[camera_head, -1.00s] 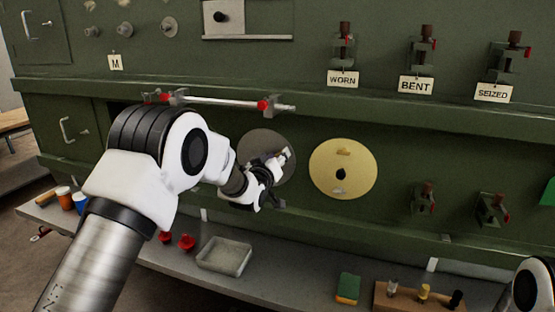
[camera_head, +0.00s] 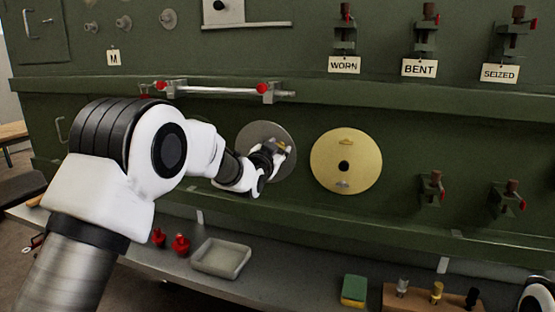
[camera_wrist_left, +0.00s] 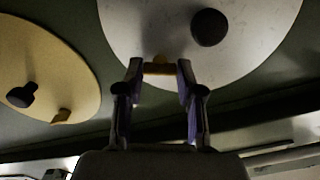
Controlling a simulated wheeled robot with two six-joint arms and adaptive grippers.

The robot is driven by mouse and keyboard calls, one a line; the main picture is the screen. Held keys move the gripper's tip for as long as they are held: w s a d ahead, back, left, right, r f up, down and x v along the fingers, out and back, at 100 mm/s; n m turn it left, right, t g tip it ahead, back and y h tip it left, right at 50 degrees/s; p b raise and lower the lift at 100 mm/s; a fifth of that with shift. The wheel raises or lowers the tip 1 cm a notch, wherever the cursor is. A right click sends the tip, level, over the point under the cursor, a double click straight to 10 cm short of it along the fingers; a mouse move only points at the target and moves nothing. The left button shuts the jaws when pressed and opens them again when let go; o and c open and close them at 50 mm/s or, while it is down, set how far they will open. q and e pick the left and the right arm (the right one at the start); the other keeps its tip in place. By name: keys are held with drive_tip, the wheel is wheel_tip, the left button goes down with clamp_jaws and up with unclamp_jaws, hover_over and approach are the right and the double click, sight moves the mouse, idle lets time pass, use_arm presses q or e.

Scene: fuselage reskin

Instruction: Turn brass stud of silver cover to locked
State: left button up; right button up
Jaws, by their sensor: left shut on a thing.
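The silver cover (camera_head: 258,132) is a round disc on the green fuselage wall, left of a gold disc. In the left wrist view the silver cover (camera_wrist_left: 250,48) fills the top, with a dark round knob (camera_wrist_left: 209,27) on it. My left gripper (camera_head: 277,148) is at the right part of the silver cover in the head view. In the left wrist view my left gripper (camera_wrist_left: 160,75) has its fingers on either side of the brass stud (camera_wrist_left: 158,69) near the cover's edge, shut on it. The fingers and wrist hide part of the cover.
The gold disc (camera_head: 325,165) has a dark centre and small tabs. A bar with red ends (camera_head: 215,90) runs above the silver cover. Below, a shelf holds a grey tray (camera_head: 222,257), red pieces (camera_head: 180,243) and a sponge (camera_head: 354,289). Clamps (camera_head: 431,187) are at the right.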

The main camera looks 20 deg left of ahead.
use_arm(q)
drive_tip(key=shift+m+b, duration=2.3)
drive_tip(key=shift+m, duration=1.4)
drive_tip(key=o, duration=0.9)
drive_tip(key=shift+w, duration=0.1)
drive_tip(key=s, duration=1.2)
drive_tip(key=shift+a, duration=0.25)
